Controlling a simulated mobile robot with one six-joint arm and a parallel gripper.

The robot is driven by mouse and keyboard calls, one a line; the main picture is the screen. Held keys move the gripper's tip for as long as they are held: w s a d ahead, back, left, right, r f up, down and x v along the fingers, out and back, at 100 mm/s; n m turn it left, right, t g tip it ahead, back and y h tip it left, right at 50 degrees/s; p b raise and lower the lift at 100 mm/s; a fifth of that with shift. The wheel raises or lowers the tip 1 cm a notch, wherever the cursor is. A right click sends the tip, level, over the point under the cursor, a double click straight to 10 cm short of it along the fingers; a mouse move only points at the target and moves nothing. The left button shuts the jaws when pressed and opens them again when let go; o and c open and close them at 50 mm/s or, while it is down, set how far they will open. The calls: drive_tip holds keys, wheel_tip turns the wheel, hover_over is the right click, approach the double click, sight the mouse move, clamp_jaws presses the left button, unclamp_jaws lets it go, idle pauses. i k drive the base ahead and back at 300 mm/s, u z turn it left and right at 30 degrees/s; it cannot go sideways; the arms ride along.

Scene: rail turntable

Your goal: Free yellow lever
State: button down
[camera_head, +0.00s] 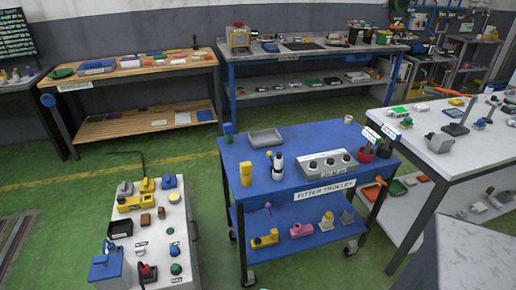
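A yellow device (134,201) with a raised upright part lies on the white bench (181,227) at lower left. It may be or carry the yellow lever, but it is too small to tell. A dark cable runs behind it. A yellow upright object (246,175) stands on the left of the blue fitter trolley's top (310,181), and another yellow object (265,240) sits on its lower shelf. I cannot tell whether either has a lever. My gripper is not in view.
The white bench also holds a blue-grey box (106,268), brown blocks and green knobs. The trolley carries a grey control box (327,165) and a grey tray (265,138). A white table (440,150) stands at right. Green floor (216,262) is free between bench and trolley.

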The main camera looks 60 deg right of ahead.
sight(269, 154)
drive_tip(key=u, duration=0.7)
drive_tip(key=k, duration=0.9)
drive_tip(key=z, duration=0.65)
drive_tip(key=i, duration=1)
drive_tip(key=u, duration=0.1)
